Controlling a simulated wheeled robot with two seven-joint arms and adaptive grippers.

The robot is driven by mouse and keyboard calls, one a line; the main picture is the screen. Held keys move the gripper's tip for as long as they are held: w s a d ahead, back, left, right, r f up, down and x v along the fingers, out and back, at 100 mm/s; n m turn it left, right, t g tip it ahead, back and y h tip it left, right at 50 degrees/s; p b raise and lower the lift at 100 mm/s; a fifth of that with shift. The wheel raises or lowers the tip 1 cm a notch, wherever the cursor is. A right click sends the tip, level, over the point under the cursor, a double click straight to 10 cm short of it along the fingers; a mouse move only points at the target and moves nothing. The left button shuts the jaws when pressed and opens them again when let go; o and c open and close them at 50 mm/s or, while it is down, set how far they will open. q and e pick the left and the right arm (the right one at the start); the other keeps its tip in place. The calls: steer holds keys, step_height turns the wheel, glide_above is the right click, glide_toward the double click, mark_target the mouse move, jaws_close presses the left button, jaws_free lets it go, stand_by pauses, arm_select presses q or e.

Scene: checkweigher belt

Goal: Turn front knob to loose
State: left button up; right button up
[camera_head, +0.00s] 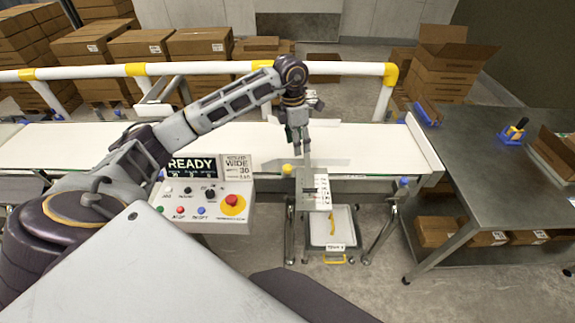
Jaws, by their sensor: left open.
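A small yellow knob (287,169) sits at the front edge of the conveyor, left of a grey bracket with a printed scale; I cannot read its setting. I cannot tell for certain that it is the front knob. My left arm reaches in from the left, and my left gripper (299,147) points down over the belt's front part, just behind and above the yellow knob. It is open, with nothing visible between its fingers, and appears apart from the knob. My right gripper is not in view.
A control panel (205,208) with a READY display and red stop button stands left of the knob. The white belt (60,145) runs across, with a white and yellow rail (215,68) behind. A steel table (500,165) stands right.

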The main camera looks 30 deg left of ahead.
mark_target(288, 167)
arm_select(q)
steer(key=a, duration=0.2)
steer(key=a+r+y, duration=0.1)
steer(key=shift+s+a, duration=0.15)
steer(key=shift+a, duration=0.2)
step_height(288, 167, down, 12)
steer(key=p, duration=0.2)
steer(key=shift+p, duration=0.35)
steer(key=shift+f, duration=0.9)
steer(key=c, duration=1.1)
